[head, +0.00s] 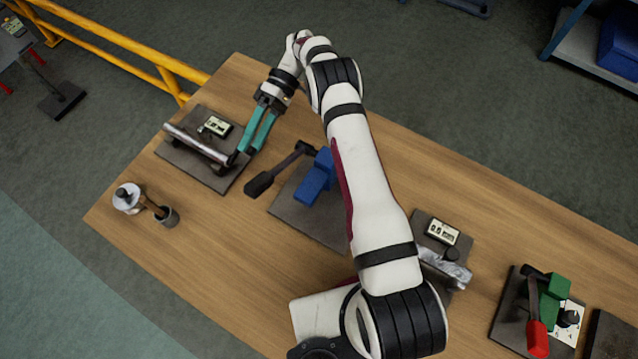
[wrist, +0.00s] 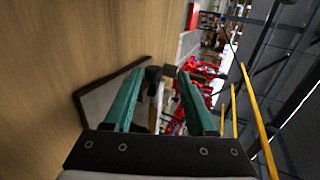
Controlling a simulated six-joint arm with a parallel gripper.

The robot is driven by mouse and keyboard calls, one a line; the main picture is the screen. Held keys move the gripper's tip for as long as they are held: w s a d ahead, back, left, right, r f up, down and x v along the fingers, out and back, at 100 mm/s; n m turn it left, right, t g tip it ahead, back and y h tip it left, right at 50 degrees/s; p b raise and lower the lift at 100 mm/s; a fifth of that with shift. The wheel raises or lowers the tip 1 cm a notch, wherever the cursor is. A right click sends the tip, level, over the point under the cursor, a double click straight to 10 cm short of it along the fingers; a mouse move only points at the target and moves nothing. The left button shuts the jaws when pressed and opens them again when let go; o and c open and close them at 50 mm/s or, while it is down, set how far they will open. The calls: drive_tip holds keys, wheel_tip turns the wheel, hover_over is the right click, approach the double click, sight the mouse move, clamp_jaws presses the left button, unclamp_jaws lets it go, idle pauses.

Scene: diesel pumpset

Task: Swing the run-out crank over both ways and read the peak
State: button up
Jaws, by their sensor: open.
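On the left of the table in the head view, a dark base plate (head: 172,154) carries a horizontal grey shaft (head: 198,146) and a small pale readout (head: 217,126); its figures are too small to read. A dark part, likely the crank (head: 234,158), stands at the shaft's right end. My gripper (head: 250,151) has teal fingers, pointed down at the plate's right edge beside that end. The fingers are apart. In the wrist view a dark knob on a pale rod shows between my gripper's fingers (wrist: 159,73); I cannot tell whether they touch it.
Another readout (head: 444,232) and a green block with a red handle (head: 538,338) are farther right. Bare wood lies between.

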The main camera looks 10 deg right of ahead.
drive_tip(key=shift+s+a+r+t+h, duration=0.15)
drive_tip(key=shift+a+r+t+h, duration=0.05)
drive_tip(key=shift+r+t+h, duration=0.25)
drive_tip(key=shift+s+a+r+t+h, duration=0.15)
drive_tip(key=shift+r+t+h, duration=0.2)
drive_tip(key=shift+t+h, duration=0.1)
drive_tip(key=s+a+r+t+h, duration=0.2)
drive_tip(key=r+t+h, duration=0.2)
drive_tip(key=r, duration=0.5)
drive_tip(key=s+a+r+t+h, duration=0.2)
drive_tip(key=r+t+h, duration=0.1)
drive_tip(key=r, duration=0.6)
drive_tip(key=s+d+f+m+y, duration=0.1)
drive_tip(key=s+d+m, duration=1.1)
drive_tip(key=s, duration=0.7)
drive_tip(key=shift+d, duration=0.9)
drive_tip(key=shift+w, duration=0.15)
